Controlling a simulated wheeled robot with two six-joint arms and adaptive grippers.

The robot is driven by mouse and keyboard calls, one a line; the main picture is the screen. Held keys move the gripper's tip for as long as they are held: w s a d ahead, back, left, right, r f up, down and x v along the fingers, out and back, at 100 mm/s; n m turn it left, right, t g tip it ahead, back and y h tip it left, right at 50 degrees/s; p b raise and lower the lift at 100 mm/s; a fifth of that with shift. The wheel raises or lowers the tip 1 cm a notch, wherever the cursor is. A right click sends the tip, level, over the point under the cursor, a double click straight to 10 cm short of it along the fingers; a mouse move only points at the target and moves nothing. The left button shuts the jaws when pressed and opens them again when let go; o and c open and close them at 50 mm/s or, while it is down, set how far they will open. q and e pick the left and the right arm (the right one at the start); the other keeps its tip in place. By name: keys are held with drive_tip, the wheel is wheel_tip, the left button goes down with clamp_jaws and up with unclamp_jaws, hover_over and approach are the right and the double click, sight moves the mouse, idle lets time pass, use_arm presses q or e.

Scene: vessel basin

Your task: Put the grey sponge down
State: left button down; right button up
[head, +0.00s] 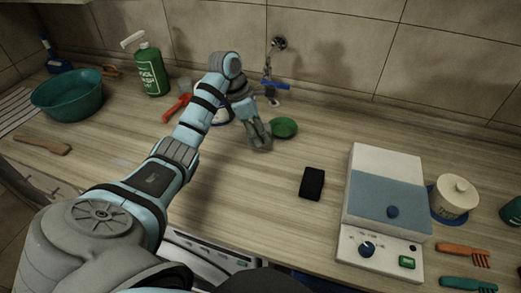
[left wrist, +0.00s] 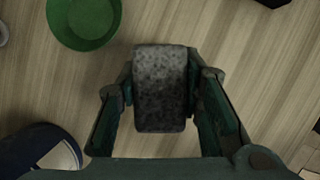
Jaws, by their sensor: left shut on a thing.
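The grey sponge (left wrist: 160,88) is a speckled dark grey block in the left wrist view. It sits between the two fingers of my left gripper (left wrist: 162,92), which is shut on it from both sides. In the head view my left gripper (head: 260,138) points down over the middle of the counter, just left of a small green dish (head: 284,127). The sponge is hard to tell from the fingers there. I cannot tell whether its underside touches the counter. My right gripper is not in view.
A black block (head: 312,183) lies on the wooden counter, with a scale-like device (head: 384,190) to its right. A green bottle (head: 149,70), a teal basin (head: 68,95) and a red-handled tool (head: 177,107) stand left and behind. The counter between gripper and black block is clear.

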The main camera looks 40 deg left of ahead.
sight(264, 154)
use_arm(q)
wheel_tip(264, 154, down, 5)
drive_tip(key=shift+s+d+f, duration=0.1)
drive_tip(key=shift+s+d, duration=0.05)
drive_tip(key=shift+f, duration=0.2)
drive_tip(key=shift+s+f+b, duration=0.15)
drive_tip(key=shift+f+b, duration=0.25)
drive_tip(key=c, duration=1.2)
unclamp_jaws()
drive_tip(key=shift+d+f, duration=0.1)
drive_tip(key=shift+d, duration=0.05)
drive_tip(key=shift+o, duration=0.4)
drive_tip(key=shift+a, duration=0.2)
